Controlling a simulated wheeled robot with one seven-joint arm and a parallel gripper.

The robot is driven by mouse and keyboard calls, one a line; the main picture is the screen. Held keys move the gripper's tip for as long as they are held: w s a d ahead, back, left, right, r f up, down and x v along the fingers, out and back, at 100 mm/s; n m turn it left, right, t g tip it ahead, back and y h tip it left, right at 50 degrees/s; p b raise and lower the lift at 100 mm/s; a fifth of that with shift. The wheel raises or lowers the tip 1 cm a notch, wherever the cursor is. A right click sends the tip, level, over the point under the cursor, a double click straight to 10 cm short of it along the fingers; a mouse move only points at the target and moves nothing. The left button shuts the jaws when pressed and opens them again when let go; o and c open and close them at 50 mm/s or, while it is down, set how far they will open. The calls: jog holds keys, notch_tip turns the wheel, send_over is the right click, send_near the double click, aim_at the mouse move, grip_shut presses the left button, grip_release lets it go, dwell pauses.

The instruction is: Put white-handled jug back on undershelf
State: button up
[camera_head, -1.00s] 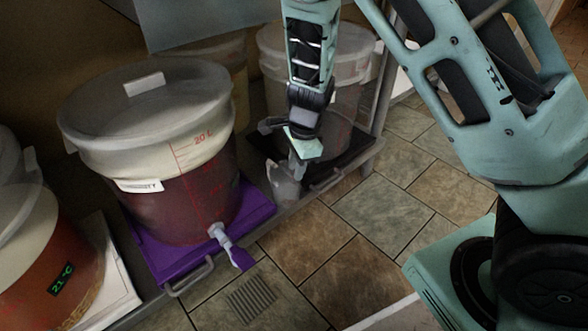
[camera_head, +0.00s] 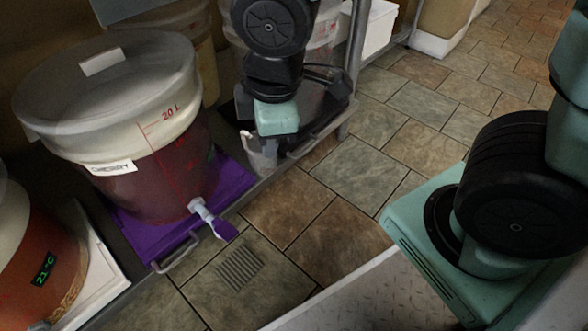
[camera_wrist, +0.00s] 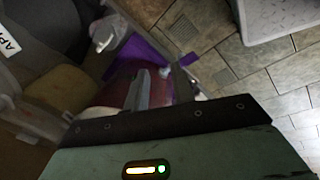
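The jug (camera_head: 263,159) is small, grey and see-through, with a white handle (camera_head: 245,136). It stands by the front edge of the undershelf (camera_head: 318,131), partly hidden behind my gripper. I cannot tell whether it rests on the shelf or the floor. My gripper hand (camera_head: 277,118) is just above and in front of the jug in the head view, its fingertips hidden. In the wrist view my gripper (camera_wrist: 162,78) has its two fingers apart with nothing held between them. A pale see-through shape, likely the jug (camera_wrist: 104,33), lies left of the fingers there.
A lidded bucket (camera_head: 150,185) of dark red liquid stands on a purple tray (camera_head: 238,178), its tap sticking out over the floor. Another bucket (camera_head: 30,240) is at left. A white container (camera_head: 375,28) stands behind. The tiled floor (camera_head: 340,215) is open in front.

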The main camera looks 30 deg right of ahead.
jog(key=s+r+m+g, duration=0.1)
jog(key=s+m+g, duration=0.1)
jog(key=s+m, duration=0.5)
jog(key=s+a, duration=0.1)
jog(key=s, duration=0.1)
jog(key=shift+s+r+g, duration=0.15)
jog(key=shift+s+g, duration=0.15)
jog(key=shift+s, duration=0.05)
jog(key=shift+r, duration=0.1)
notch_tip(320, 180, up, 47)
jog(key=p, duration=4.7)
jog(key=shift+r, duration=0.1)
